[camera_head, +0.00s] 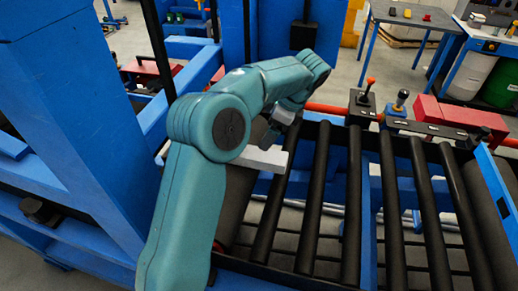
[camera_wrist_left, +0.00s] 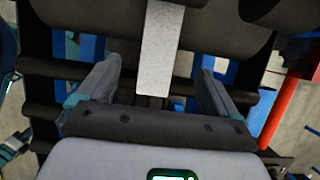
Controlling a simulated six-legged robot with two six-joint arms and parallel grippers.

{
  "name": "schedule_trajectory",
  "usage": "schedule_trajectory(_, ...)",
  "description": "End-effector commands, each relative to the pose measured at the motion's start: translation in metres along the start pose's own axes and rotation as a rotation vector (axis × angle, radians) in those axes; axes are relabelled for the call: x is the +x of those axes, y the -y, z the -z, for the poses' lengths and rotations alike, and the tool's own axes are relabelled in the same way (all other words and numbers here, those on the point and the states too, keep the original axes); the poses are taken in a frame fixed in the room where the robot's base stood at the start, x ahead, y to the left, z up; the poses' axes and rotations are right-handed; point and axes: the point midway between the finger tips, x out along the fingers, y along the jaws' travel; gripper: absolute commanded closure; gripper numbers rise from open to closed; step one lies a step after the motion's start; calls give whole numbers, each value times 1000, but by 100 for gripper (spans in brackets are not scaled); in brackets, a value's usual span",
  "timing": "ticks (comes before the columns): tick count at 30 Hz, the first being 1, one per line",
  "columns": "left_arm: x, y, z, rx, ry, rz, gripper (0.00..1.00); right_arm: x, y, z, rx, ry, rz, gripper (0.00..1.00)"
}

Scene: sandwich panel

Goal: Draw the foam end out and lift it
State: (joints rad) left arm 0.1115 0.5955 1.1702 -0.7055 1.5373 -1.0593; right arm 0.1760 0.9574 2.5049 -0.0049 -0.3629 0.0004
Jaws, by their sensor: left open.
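The foam is a pale grey-white strip (camera_head: 262,158) that sticks out from the left end of the black rollers, beneath my left arm. In the left wrist view the foam (camera_wrist_left: 159,45) comes down from the top, across a dark roller, and its free end shows between my fingers. My left gripper (camera_wrist_left: 160,72) is open, with one finger on each side of the strip and a gap on both sides. In the head view my left gripper (camera_head: 276,128) is just above the foam, partly hidden by my own arm. My right gripper is not in view.
Black rollers (camera_head: 355,200) in a blue frame (camera_head: 495,185) fill the right. A tall blue machine post (camera_head: 75,110) stands left. Levers (camera_head: 366,92) and a red box (camera_head: 445,112) sit behind the rollers. A grey table (camera_head: 415,15) stands farther back.

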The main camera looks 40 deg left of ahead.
Motion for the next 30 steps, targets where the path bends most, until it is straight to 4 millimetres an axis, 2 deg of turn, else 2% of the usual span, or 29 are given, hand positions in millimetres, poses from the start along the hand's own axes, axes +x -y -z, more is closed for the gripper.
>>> schedule_trajectory(1, 12, 0, 0, 0, 1, -3, 6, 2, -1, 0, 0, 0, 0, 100)
schedule_trajectory(9, 65, 2, -1, 0, 0, -3, 6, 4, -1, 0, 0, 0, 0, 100)
schedule_trajectory(15, 96, 2, -1, 0, 1, -1, 6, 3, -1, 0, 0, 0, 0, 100)
schedule_trajectory(21, 111, 2, 0, -1, -1, 0, 6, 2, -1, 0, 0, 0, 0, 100)
schedule_trajectory(30, 113, 2, 0, 0, -1, 1, 6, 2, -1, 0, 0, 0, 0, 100)
